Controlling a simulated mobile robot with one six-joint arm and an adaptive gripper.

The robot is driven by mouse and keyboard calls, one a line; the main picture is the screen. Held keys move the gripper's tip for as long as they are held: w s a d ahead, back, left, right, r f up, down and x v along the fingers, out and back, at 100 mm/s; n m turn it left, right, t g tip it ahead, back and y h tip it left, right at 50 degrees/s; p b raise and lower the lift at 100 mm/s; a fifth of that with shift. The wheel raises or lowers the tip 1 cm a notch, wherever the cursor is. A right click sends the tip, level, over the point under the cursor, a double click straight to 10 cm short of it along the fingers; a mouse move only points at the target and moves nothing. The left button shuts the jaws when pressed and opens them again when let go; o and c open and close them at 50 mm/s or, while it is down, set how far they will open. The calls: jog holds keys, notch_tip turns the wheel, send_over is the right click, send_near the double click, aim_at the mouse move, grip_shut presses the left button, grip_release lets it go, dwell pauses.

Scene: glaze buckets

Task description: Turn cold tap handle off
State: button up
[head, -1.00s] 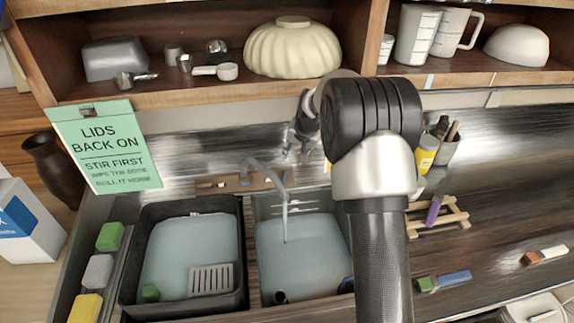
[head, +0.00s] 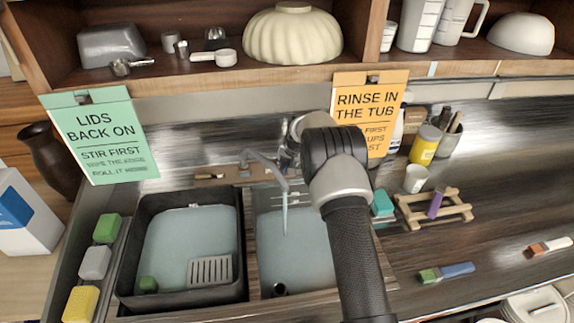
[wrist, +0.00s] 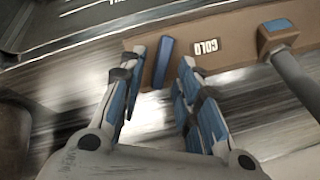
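The cold tap handle (wrist: 164,62) is a blue lever on a brown plate (wrist: 235,38), beside a COLD label (wrist: 206,47) in the wrist view. My gripper (wrist: 162,55) is open, with one finger on each side of the lever; I see no clear contact. In the head view my arm mostly hides the gripper and the handle. The grey tap spout (head: 265,163) arches over the right basin (head: 298,250). A pale stream of water (head: 285,218) falls from it into the basin.
The tap base (wrist: 277,38) stands right of the label in the wrist view. A dark tub (head: 130,255) fills the left basin. An orange sign (head: 368,105), a yellow jar (head: 425,145) and a wooden rack (head: 435,208) are right of my arm. A shelf (head: 200,78) overhangs the back.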

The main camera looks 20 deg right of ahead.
jog(key=shift+w+f, duration=0.1)
jog(key=shift+f, duration=0.1)
grip_shut()
dwell(0.3)
